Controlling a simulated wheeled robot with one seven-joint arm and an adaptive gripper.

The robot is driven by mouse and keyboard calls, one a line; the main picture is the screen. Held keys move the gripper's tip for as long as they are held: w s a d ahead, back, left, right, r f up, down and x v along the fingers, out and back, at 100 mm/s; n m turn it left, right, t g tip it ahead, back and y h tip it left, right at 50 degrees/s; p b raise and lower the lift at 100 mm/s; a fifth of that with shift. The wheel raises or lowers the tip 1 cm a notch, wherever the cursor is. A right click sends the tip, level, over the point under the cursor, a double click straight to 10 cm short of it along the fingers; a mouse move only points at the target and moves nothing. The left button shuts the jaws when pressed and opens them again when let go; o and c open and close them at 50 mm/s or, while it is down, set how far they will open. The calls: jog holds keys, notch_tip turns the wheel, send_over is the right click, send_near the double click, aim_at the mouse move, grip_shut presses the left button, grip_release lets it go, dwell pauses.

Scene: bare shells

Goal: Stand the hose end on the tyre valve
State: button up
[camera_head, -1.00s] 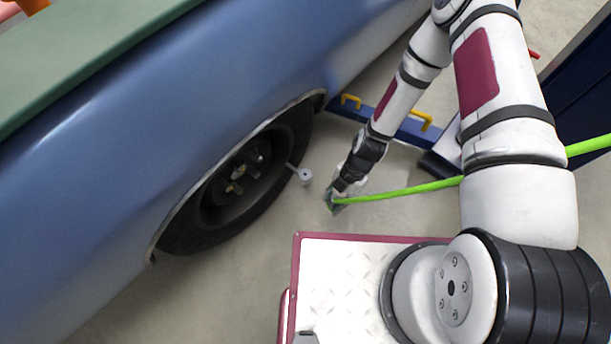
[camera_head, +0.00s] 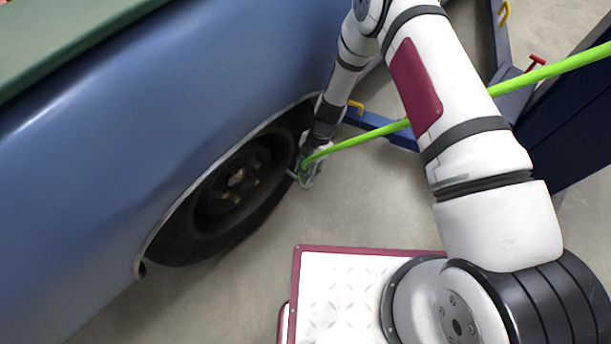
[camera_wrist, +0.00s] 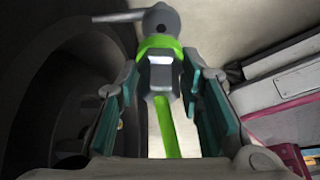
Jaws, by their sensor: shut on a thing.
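The green hose (camera_head: 365,138) runs from the upper right to my gripper (camera_head: 306,172) beside the wheel. In the wrist view, my gripper (camera_wrist: 165,90) has its teal pads on either side of the hose end (camera_wrist: 160,75), a grey fitting with a bright green collar, and is shut on it. In the head view my gripper hides most of the valve. The tyre (camera_head: 262,205) is dark, under the blue car.
The blue car body (camera_head: 200,100) rises close to the left of my gripper. A blue bar with a yellow hook (camera_head: 356,105) lies behind it. Floor (camera_head: 370,200) in front of the wheel is clear.

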jog(key=shift+f+b, duration=0.55)
jog(key=shift+f, duration=1.05)
jog(key=shift+f, duration=0.1)
jog(key=o, duration=1.3)
jog(key=shift+c, duration=0.2)
jog(key=p+v, duration=0.3)
jog(key=v, duration=0.9)
jog(key=shift+p, duration=0.35)
